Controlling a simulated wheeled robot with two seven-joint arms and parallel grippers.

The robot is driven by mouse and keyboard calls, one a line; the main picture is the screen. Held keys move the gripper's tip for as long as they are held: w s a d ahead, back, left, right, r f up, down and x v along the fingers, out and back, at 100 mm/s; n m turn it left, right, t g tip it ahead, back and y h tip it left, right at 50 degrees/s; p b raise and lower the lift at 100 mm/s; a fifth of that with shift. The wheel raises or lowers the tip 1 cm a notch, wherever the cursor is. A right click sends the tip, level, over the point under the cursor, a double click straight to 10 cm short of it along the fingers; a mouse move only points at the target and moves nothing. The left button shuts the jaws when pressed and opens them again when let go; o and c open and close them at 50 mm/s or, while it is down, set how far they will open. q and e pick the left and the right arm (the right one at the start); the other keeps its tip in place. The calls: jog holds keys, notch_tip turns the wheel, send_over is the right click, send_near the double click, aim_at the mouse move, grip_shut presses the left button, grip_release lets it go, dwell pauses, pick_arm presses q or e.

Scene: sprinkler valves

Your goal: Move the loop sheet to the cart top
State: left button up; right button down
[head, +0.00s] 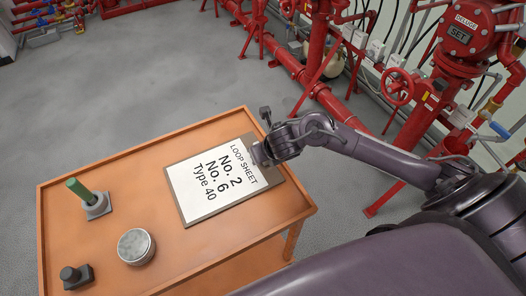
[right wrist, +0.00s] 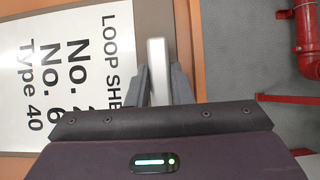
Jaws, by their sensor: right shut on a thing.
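The loop sheet (head: 205,187) is a white page on a brown clipboard, printed "LOOP SHEET No. 2 No. 6 Type 40". It lies on the orange cart top (head: 120,168), near its right end, and looks flat there. My right gripper (head: 262,154) is at the clipboard's upper right edge. In the right wrist view, the fingers of my right gripper (right wrist: 158,88) are shut on the pale metal clip (right wrist: 157,60) of the clipboard, and the page (right wrist: 62,85) shows to the left. The gripper hides part of the clip. My left gripper is not in view.
On the cart stand a green rod on a grey base (head: 96,207), a round grey disc (head: 136,246) and a dark knob on a block (head: 76,277). Red pipes and a deluge valve (head: 468,30) stand behind and right. The cart's middle has free room.

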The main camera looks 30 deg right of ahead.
jog(key=shift+r, duration=0.1)
jog(key=c, duration=1.3)
grip_release()
jog(key=p+v, duration=0.3)
jog(key=v, duration=0.9)
